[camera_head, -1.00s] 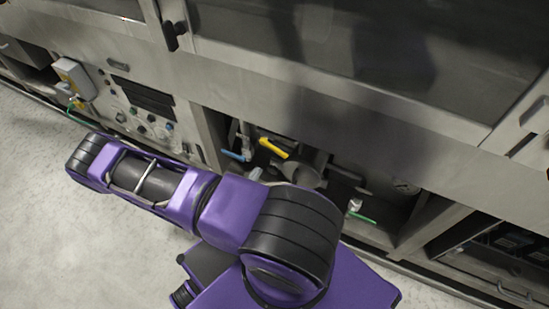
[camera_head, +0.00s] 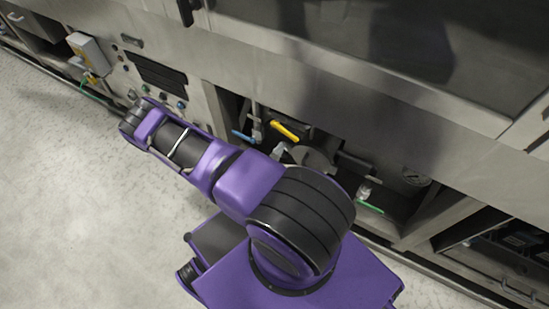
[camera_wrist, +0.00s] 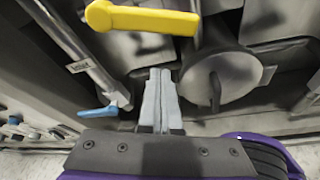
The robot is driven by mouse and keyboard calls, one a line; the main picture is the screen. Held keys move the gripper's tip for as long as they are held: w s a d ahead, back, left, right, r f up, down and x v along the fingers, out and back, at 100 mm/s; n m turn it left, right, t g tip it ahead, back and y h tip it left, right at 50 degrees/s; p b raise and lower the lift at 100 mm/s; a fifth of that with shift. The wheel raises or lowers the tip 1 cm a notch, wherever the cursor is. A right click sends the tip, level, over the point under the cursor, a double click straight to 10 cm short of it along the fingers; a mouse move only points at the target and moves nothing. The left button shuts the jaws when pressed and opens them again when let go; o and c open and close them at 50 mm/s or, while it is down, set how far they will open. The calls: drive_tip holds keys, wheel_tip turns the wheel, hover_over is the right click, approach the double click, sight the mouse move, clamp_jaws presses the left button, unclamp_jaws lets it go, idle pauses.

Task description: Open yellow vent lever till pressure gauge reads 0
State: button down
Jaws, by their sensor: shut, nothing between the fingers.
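The yellow vent lever (camera_head: 284,131) sits inside the open lower bay of the machine. In the head view the gripper's grey fingers (camera_head: 280,150) show just below the lever. A round gauge (camera_head: 415,177) is at the right of the bay; its reading is too small to tell.
A blue lever (camera_head: 243,136) is left of the yellow one, on a pipe. A green lever (camera_head: 369,206) is lower right. A round grey cylinder (camera_wrist: 220,79) stands close right of my fingers. A control panel (camera_head: 160,82) is left of the bay. The floor (camera_head: 60,200) is clear.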

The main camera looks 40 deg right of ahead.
sight(291, 137)
drive_tip(key=shift+s+d+r, duration=0.2)
drive_tip(key=shift+d+r, duration=0.25)
drive_tip(key=shift+r, duration=0.4)
drive_tip(key=shift+s+d+r, duration=0.2)
drive_tip(key=shift+d+r, duration=0.2)
drive_tip(key=shift+r, duration=0.4)
drive_tip(key=shift+r+p, duration=0.1)
drive_tip(key=shift+p, duration=0.25)
drive_tip(key=r+n+p, duration=0.1)
drive_tip(key=s+r+n+g+p, duration=0.1)
drive_tip(key=shift+d+p, duration=0.15)
drive_tip(key=shift+p, duration=0.25)
drive_tip(key=shift+s+d+r+g+p, duration=0.1)
drive_tip(key=shift+r+g+p, duration=0.1)
drive_tip(key=shift+g+p, duration=0.15)
drive_tip(key=f+p+v, duration=0.1)
drive_tip(key=v, duration=1.6)
drive_tip(key=shift+s+a, duration=0.15)
drive_tip(key=shift+a, duration=0.2)
